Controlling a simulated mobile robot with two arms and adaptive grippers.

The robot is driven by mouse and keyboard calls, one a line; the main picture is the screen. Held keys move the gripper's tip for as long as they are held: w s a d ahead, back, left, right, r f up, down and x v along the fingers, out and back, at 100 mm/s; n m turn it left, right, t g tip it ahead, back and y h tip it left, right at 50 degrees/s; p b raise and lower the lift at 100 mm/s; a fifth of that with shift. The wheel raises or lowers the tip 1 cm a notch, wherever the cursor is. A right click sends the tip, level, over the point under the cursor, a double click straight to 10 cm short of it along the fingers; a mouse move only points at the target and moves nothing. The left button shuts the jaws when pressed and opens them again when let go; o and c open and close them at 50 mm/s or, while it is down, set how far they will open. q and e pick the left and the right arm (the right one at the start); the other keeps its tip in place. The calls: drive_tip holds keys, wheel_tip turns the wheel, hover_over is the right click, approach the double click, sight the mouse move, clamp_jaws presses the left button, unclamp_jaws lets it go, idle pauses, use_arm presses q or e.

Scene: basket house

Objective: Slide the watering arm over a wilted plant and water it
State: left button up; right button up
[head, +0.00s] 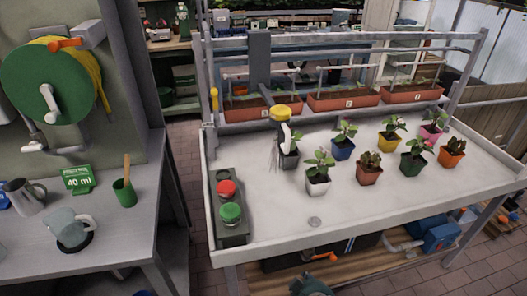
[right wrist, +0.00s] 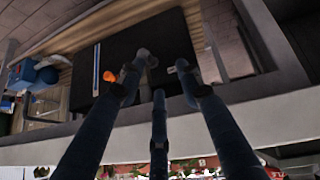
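The watering arm (head: 260,75) hangs from the rail at the back of the white table (head: 275,215). Its yellow head (head: 281,112) and pale spout are above or just behind a plant in a dark grey pot (head: 289,160). Several other potted plants stand to the right. Those in the reddish-brown pot (head: 369,177) and the orange pot (head: 450,159) have darker, brownish leaves; I cannot tell surely which is wilted. My right gripper (right wrist: 158,82) has its fingers spread and empty, at the table's front edge. My left gripper is out of view.
A control box with a red button (head: 226,188) and a green button (head: 230,212) sits at the table's left end. A side bench (head: 120,235) holds mugs, a green cup and a "40 ml" sign (head: 78,180). Red planters (head: 342,99) stand behind. A blue pump (head: 442,236) is below the table.

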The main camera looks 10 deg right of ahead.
drive_tip(key=w+r+t, duration=0.1)
drive_tip(key=w+r, duration=0.1)
drive_tip(key=r, duration=0.2)
drive_tip(key=w+r+t, duration=0.1)
drive_tip(key=w+r, duration=0.1)
drive_tip(key=r, duration=0.2)
drive_tip(key=w+r+m+t, duration=0.1)
drive_tip(key=w+r, duration=0.1)
drive_tip(key=r, duration=0.2)
drive_tip(key=shift+w+a+r+h, duration=0.1)
drive_tip(key=shift+w+r+h, duration=0.2)
drive_tip(key=shift+r, duration=0.1)
drive_tip(key=m+t+h, duration=0.1)
drive_tip(key=m+t, duration=0.1)
drive_tip(key=t, duration=0.5)
approach(289, 138)
drive_tip(key=w, duration=0.3)
drive_tip(key=w+d+p, duration=0.1)
drive_tip(key=w, duration=0.3)
drive_tip(key=w+d+p, duration=0.1)
drive_tip(key=w, duration=0.2)
drive_tip(key=shift+w+f, duration=0.3)
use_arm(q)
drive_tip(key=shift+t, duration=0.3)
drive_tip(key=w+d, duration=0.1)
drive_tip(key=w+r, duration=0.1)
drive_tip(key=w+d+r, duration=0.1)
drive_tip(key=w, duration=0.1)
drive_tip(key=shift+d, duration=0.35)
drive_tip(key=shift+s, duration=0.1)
